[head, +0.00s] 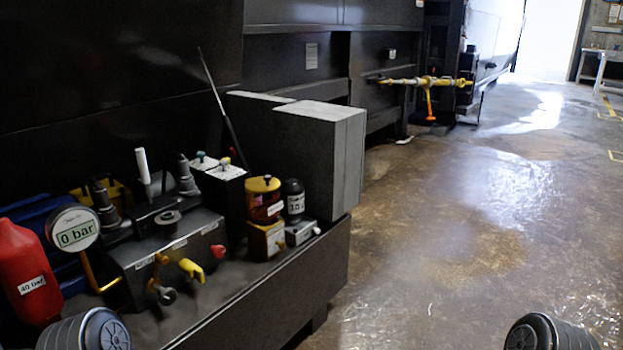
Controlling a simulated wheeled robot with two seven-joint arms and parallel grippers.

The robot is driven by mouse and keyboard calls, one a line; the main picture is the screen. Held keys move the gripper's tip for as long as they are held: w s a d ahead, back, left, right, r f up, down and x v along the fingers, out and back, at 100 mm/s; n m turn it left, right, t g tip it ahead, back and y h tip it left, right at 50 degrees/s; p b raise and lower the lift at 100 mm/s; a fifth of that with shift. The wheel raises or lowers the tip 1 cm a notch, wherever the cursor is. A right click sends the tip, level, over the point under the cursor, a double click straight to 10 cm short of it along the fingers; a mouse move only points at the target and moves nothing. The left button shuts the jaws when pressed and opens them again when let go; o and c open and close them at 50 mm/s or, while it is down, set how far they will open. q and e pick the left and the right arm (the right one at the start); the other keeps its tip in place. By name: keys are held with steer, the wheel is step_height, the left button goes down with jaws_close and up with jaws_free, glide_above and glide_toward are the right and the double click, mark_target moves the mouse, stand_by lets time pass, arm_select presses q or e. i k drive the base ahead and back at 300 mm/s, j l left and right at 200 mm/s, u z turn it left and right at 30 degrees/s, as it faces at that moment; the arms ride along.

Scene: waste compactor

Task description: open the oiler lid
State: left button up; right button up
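What looks like the oiler (264,205) stands near the right end of the black bench at left. It is a small reddish cup with a white label, on a yellow block (266,240). Its yellow lid (263,184) sits on top with a small dark knob and appears shut. Neither of my grippers is in view. Only rounded dark parts of my arms show at the bottom left and bottom right edges, well apart from the oiler.
A dark labelled bottle (293,201) stands close right of the oiler, and a large grey box (320,160) rises behind. Left are a valve block (170,255) with levers, a 0 bar gauge (74,228) and a red container (28,280). The floor (470,240) at right is clear.

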mark_target(266, 184)
steer(key=z, duration=1.25)
steer(key=j, duration=0.9)
steer(key=k, duration=0.05)
